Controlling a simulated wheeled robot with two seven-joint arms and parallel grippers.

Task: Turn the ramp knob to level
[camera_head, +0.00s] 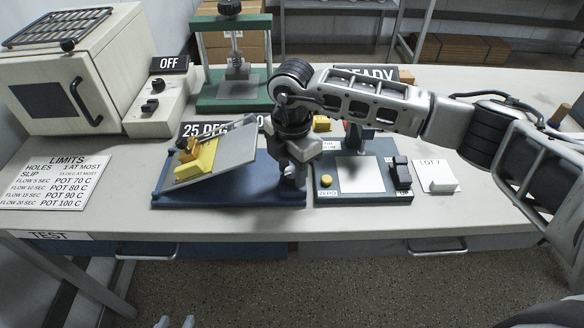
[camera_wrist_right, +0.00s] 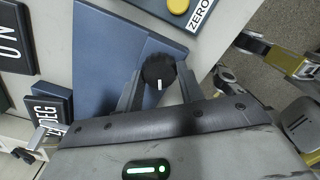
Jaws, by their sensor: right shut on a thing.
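The ramp is a tilted light plate (camera_head: 232,146) on a blue base (camera_head: 240,194), raised at its right end. A yellow block (camera_head: 196,163) lies on the slope. A sign behind it (camera_head: 200,129) reads "25 DEG", partly hidden. My right gripper (camera_head: 294,178) points down at the base's right end and hides the knob in the head view. In the right wrist view, the round black knob (camera_wrist_right: 158,70) with a white mark sits between the fingers of my right gripper (camera_wrist_right: 160,85), which are shut on it. My left gripper (camera_head: 175,322) shows only two separated fingertips at the bottom edge.
A balance with a pale plate (camera_head: 361,175) and yellow button stands just right of the ramp. A green press (camera_head: 232,90) is behind. An oven (camera_head: 75,75) and OFF switch box (camera_head: 158,98) are at the left. A limits card (camera_head: 58,181) lies at front left.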

